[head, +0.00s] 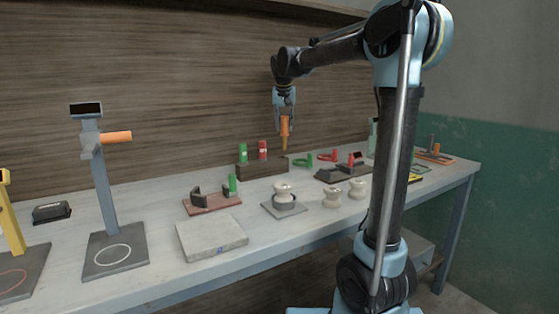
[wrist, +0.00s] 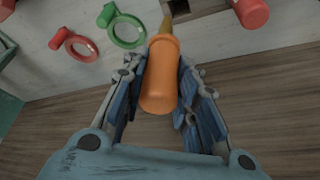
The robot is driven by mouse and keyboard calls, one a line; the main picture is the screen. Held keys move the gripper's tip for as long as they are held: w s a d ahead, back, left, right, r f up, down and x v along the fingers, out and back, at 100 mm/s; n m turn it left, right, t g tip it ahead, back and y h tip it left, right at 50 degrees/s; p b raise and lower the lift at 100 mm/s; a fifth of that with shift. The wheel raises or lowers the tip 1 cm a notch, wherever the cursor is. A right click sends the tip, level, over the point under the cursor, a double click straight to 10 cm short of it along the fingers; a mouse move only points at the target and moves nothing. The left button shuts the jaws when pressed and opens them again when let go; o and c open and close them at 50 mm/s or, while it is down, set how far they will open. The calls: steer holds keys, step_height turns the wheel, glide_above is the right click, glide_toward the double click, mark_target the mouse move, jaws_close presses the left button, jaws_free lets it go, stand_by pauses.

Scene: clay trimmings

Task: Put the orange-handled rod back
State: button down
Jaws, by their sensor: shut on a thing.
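My gripper (head: 284,117) is shut on the orange-handled rod (head: 285,128), which hangs upright with its thin brownish tip down. In the wrist view the orange handle (wrist: 160,75) is between the blue fingers of my gripper (wrist: 162,82). The wooden block (head: 262,170) stands on the bench below; a green-topped rod (head: 243,152) and a red-topped rod (head: 263,149) stand in it. In the head view the tip appears above the block's right end. The wrist view shows the block (wrist: 208,8) with a dark opening beside the tip; whether they touch I cannot tell.
A green ring gauge (head: 303,161) and a red one (head: 328,156) lie right of the block. Spools (head: 332,197), a grey slab (head: 211,238) and a reddish fixture (head: 212,205) stand in front. A stand with an orange handle (head: 116,137) is at left. The wood wall is close behind.

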steer(key=f, duration=0.1)
steer(key=a+f, duration=0.1)
steer(key=f, duration=0.2)
steer(key=shift+s+a+f, duration=0.15)
steer(key=shift+a+f, duration=0.1)
steer(key=shift+f, duration=2)
steer(key=shift+f, duration=0.3)
steer(key=c, duration=1.3)
jaws_free()
steer(key=v, duration=1.2)
steer(key=shift+r, duration=0.35)
